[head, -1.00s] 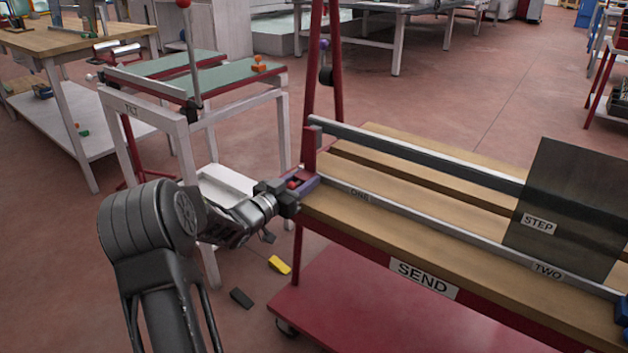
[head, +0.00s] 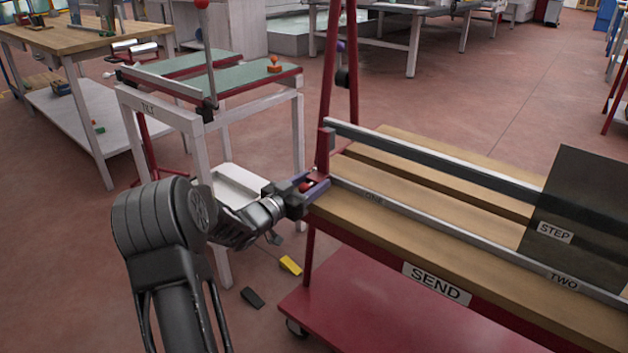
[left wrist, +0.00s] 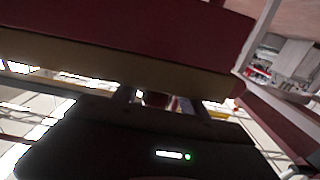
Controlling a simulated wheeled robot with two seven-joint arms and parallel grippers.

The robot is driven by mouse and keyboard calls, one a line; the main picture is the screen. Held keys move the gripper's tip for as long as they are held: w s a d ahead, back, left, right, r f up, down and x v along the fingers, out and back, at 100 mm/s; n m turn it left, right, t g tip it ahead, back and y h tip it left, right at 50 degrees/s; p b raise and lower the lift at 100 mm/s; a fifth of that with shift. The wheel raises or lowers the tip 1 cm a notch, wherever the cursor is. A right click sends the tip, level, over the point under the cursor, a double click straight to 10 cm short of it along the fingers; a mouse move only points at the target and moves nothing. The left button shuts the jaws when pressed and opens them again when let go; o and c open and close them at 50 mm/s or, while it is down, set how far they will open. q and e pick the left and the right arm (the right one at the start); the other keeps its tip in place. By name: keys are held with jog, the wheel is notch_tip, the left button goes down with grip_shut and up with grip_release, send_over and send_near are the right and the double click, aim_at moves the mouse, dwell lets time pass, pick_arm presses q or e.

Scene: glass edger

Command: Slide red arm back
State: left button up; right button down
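The red arm most likely is the red upright frame (head: 330,90) at the left end of the wooden-topped SEND bench (head: 430,235), though I cannot be sure which part the name means. A small red knob (head: 306,186) sits in a purple-blue bracket (head: 318,190) at the bench's near left corner. My left gripper (head: 300,194) is at this knob and bracket, its fingers partly hiding them. Whether it is shut on the knob is not clear. In the left wrist view the fingers (left wrist: 155,100) are dark below the bench edge. My right gripper is not in view.
A dark sheet labelled STEP (head: 580,210) stands on the bench's right side. The TILT stand (head: 150,108) with green tops is behind my left arm. Yellow (head: 290,265) and black (head: 252,298) wedges lie on the floor. A red lower shelf (head: 380,310) juts out under the bench.

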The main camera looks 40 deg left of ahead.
aim_at(299, 191)
pick_arm(q)
jog(key=s+p, duration=0.1)
jog(key=s, duration=0.5)
jog(key=shift+s, duration=0.4)
